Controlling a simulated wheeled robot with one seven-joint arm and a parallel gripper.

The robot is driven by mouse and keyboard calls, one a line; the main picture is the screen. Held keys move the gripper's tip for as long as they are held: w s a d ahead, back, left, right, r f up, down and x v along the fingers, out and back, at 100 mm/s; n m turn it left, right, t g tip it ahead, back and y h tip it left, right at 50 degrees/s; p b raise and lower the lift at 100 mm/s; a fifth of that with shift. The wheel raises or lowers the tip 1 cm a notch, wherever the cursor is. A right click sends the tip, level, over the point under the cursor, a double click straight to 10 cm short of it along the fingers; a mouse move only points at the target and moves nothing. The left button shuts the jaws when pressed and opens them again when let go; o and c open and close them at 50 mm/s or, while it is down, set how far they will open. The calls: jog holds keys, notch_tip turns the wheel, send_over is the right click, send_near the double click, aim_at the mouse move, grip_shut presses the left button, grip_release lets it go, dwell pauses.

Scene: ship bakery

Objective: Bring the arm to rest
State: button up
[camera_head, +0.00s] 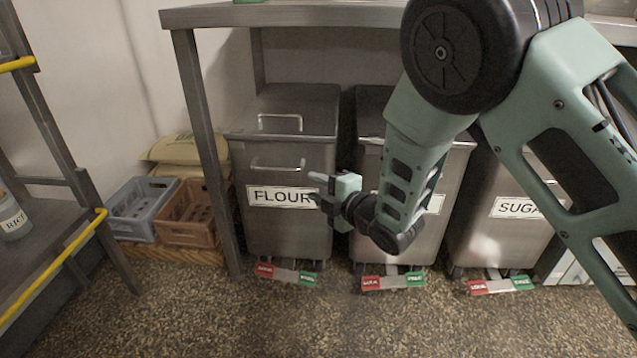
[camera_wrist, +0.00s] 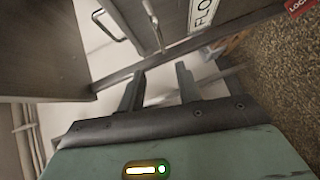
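My gripper (camera_head: 321,190) is held out in front of the bins under the counter, at the right edge of the bin labelled FLOUR (camera_head: 290,225). Its fingers point left in the head view. In the wrist view my gripper (camera_wrist: 160,88) shows two dark fingers apart with nothing between them. Part of the flour bin with its handles and label (camera_wrist: 203,22) shows beyond the fingers. My arm reaches in from the upper right and hides part of the middle bin (camera_head: 365,245). I cannot tell how far the fingers are from the flour bin.
A bin labelled SUGAR (camera_head: 490,245) stands at the right. Red and green pedals (camera_head: 286,276) stick out below the bins. A counter (camera_head: 290,14) with a leg (camera_head: 205,150) is above. Grey (camera_head: 142,205) and brown (camera_head: 195,213) crates sit left. A yellow-railed rack (camera_head: 50,270) stands far left. Front floor is clear.

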jog(key=s+d+r+m+g+h+p, duration=0.1)
jog(key=s+d+r+m+g+h, duration=0.35)
jog(key=s, duration=0.75)
jog(key=s+d+r+m+g+h, duration=0.2)
jog(key=s+d+m+g, duration=0.4)
jog(key=s, duration=0.6)
jog(key=s+d+r+m+g+h+p, duration=0.1)
jog(key=s+d+r+m+g+h, duration=0.2)
jog(key=s+m, duration=0.65)
notch_tip(320, 180, up, 38)
jog(key=s+d+n+t+p, duration=0.1)
jog(key=s+n+p, duration=0.1)
jog(key=p, duration=3.6)
jog(key=shift+f+n+h, duration=0.2)
jog(key=shift+n+h, duration=0.15)
jog(key=shift+n, duration=0.15)
